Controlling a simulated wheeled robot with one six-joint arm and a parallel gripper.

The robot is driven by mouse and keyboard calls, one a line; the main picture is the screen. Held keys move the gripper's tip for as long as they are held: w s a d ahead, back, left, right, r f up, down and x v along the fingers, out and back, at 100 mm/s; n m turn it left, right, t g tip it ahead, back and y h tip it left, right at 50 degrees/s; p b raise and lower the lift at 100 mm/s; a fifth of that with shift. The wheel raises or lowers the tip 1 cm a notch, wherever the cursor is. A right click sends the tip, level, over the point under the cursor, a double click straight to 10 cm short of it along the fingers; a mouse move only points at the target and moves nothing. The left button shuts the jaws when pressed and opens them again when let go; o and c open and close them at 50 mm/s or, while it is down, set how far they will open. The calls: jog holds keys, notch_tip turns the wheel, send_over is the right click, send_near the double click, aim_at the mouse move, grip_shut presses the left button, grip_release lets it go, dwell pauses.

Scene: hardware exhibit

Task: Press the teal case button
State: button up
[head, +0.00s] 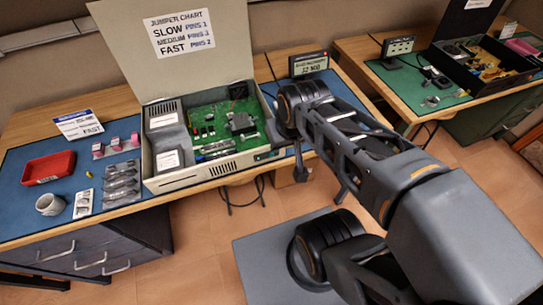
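An open beige computer case (190,176) sits on the blue mat, its lid raised and a green circuit board (222,122) inside. A small teal patch (266,155) shows at the right end of the case front; it is too small to tell whether it is the button. My arm reaches in from the lower right, its dark wrist beside the case's right side. My gripper (299,168) appears as a narrow dark shape pointing down, just right of the teal patch. A gap seems to lie between them. Its fingers cannot be made out separately.
Left of the case are a red tray (48,168), a grey cup (50,204) and small parts in bags (121,183). A display box (308,65) stands behind my wrist. A second bench (430,90) holds another open case. Floor in front is mostly clear.

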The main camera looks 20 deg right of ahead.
grip_shut()
dwell(1.5)
